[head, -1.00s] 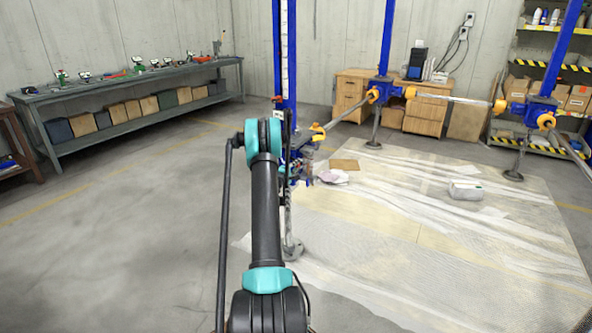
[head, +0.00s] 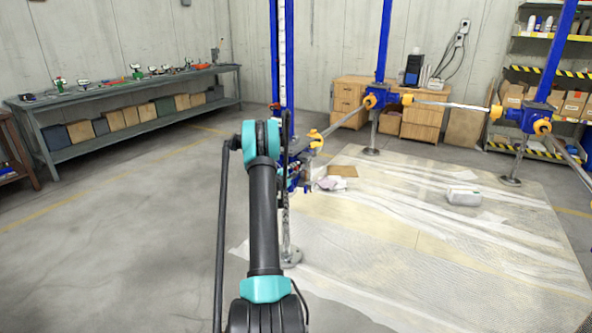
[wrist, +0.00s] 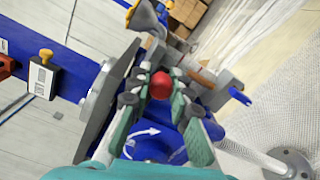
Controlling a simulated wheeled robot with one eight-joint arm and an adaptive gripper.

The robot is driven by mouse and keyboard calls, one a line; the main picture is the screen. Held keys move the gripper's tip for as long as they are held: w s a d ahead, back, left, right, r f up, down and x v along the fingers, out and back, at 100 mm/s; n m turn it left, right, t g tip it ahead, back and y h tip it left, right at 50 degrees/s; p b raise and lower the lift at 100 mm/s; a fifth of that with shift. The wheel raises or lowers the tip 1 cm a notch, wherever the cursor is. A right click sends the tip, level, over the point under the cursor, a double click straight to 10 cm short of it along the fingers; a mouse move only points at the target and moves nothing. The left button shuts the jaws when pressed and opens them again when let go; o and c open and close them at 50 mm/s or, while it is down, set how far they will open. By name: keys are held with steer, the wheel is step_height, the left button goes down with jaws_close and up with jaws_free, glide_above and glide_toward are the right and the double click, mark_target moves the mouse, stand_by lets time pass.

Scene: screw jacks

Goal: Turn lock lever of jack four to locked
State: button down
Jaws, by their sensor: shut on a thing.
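In the wrist view, a round red knob (wrist: 161,85) sits between the two fingers of my gripper (wrist: 160,97), which is shut on it. I take it for the lock lever's end; the lever's shaft is mostly hidden. Just below it is the blue jack body (wrist: 152,142) with white curved arrow marks. No jack number is readable. In the head view, my arm hides most of this jack at the near blue post (head: 282,60), and my gripper (head: 298,178) is small and unclear beside it.
An orange-yellow coupling (head: 315,138) and a bar run from this jack towards the back jack (head: 382,98). Another jack (head: 528,116) stands at the right. Plastic sheeting (head: 400,240) covers the floor at right, with a white block (head: 463,196) on it. The left floor is clear.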

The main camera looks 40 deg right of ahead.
steer(key=c, duration=1.4)
jaws_free()
steer(key=shift+w+a, duration=0.1)
steer(key=v, duration=1.2)
steer(key=shift+f, duration=0.1)
